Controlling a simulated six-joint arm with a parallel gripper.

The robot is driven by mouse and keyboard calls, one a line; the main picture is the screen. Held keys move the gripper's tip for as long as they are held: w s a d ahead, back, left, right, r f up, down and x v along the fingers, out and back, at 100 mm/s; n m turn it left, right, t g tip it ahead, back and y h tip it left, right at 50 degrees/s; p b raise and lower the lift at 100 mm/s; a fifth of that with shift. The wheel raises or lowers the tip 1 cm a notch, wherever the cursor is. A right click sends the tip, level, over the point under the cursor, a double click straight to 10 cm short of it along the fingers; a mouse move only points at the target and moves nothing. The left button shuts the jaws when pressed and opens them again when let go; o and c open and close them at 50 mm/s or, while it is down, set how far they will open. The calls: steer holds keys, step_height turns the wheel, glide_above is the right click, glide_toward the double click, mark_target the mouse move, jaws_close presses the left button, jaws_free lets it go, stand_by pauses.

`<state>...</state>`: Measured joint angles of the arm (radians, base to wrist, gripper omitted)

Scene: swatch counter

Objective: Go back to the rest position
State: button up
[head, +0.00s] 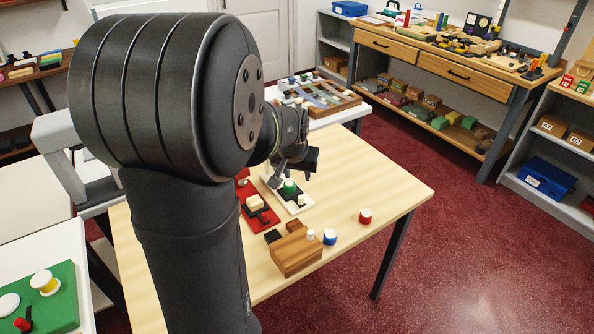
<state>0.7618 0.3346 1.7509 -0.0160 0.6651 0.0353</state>
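My gripper (292,178) hangs over the far part of the light wood table, at the end of my dark arm. It is small and partly turned away, and I cannot make out whether its fingers are apart. Just below it, a green round piece (290,187) rests on a dark piece on a white tray (297,209). I cannot tell whether the gripper touches the green piece. My large dark arm link fills the left middle of the head view and hides part of the table.
On the wood table (385,190) are a red mat (262,225) with a cream block (254,202), a wooden block (296,253), a blue-and-white cylinder (330,237) and a red cylinder (366,216). A compartment tray (328,98) stands behind. The table's right part is clear.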

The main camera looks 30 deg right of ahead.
mark_target(301, 198)
steer(key=shift+s+a+r, duration=0.1)
steer(key=shift+s+r, duration=0.05)
steer(key=shift+r, duration=0.25)
steer(key=shift+f, duration=0.1)
steer(key=x, duration=1.7)
steer(key=shift+f, duration=0.1)
